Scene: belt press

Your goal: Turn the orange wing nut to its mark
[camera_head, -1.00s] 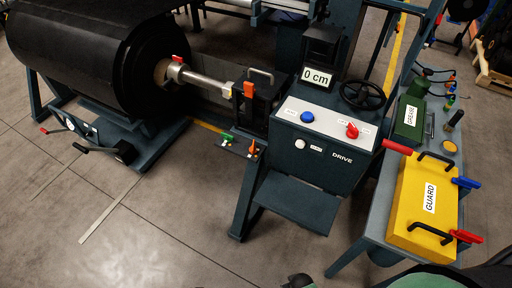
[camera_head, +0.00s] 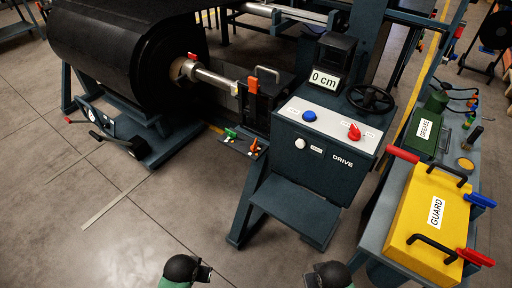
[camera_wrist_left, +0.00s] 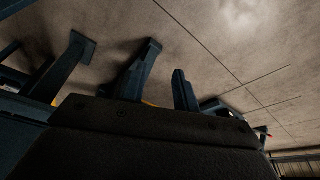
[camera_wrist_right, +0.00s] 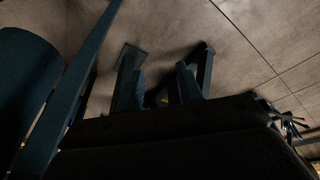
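Two orange parts show in the head view, and I cannot tell for sure which is the wing nut. A small orange part (camera_head: 253,147) sits on a little dark bracket beside a green part (camera_head: 230,134), left of the drive cabinet. A larger orange block (camera_head: 253,85) stands at the end of the roller shaft. No mark is readable at this size. My left gripper (camera_head: 200,272) and right gripper (camera_head: 330,275) show at the bottom edge, well short of both orange parts. Their fingers are not clear; the wrist views show mostly dark gripper housing and floor.
The drive cabinet (camera_head: 322,152) stands in the middle, with a step (camera_head: 296,208) low in front and a handwheel (camera_head: 370,98) on top. A side table holds the yellow guard (camera_head: 430,220) and green grease box (camera_head: 424,132). Floor (camera_head: 130,235) is free at front left.

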